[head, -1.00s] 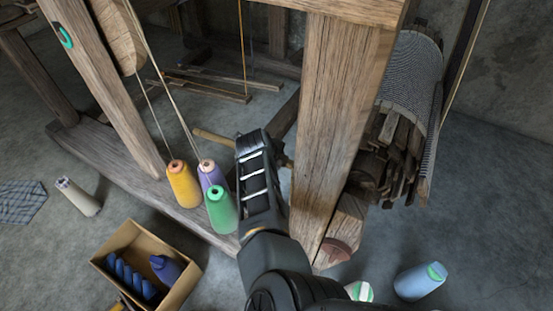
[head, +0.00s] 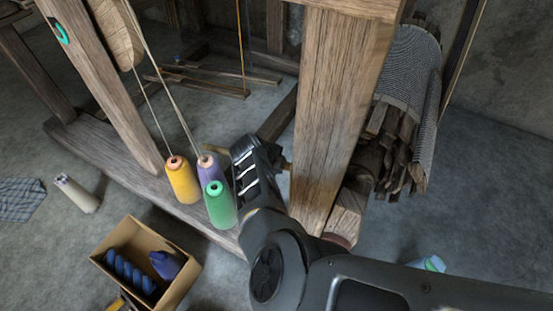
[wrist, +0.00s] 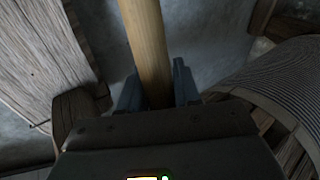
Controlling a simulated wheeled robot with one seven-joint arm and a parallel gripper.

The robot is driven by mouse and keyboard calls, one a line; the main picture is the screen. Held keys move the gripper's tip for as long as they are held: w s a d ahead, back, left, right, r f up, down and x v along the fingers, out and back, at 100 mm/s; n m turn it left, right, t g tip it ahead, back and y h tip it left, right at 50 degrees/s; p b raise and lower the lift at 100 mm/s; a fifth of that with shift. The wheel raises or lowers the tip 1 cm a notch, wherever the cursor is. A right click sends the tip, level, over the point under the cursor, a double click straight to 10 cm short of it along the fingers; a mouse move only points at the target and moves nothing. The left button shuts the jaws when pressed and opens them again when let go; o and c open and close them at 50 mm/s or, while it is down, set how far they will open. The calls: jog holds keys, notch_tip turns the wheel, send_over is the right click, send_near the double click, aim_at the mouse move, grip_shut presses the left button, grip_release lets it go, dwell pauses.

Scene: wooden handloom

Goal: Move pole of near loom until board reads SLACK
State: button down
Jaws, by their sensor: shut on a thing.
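The pole (wrist: 146,42) is a smooth, pale wooden rod. In the wrist view it runs from the top edge down between the two fingers of my gripper (wrist: 157,88), which is shut on it. In the head view my gripper (head: 250,152) is beside the thick upright post of the near loom (head: 330,120). A short end of the pole (head: 215,149) shows to the left of my gripper, and a little more shows on its right; the middle is hidden behind the gripper. No board with a reading is in view.
Yellow (head: 182,182), purple (head: 212,172) and green (head: 220,208) thread cones stand close on the left. A cardboard box (head: 187,277) with blue items sits on the floor. A cloth roll (head: 408,75) is behind the post. My arm partly covers a pale blue cone (head: 427,264).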

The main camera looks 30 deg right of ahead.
jog(key=c, duration=0.9)
grip_release()
jog(key=p+v, duration=0.5)
jog(key=v, duration=0.3)
jog(key=shift+p, duration=0.4)
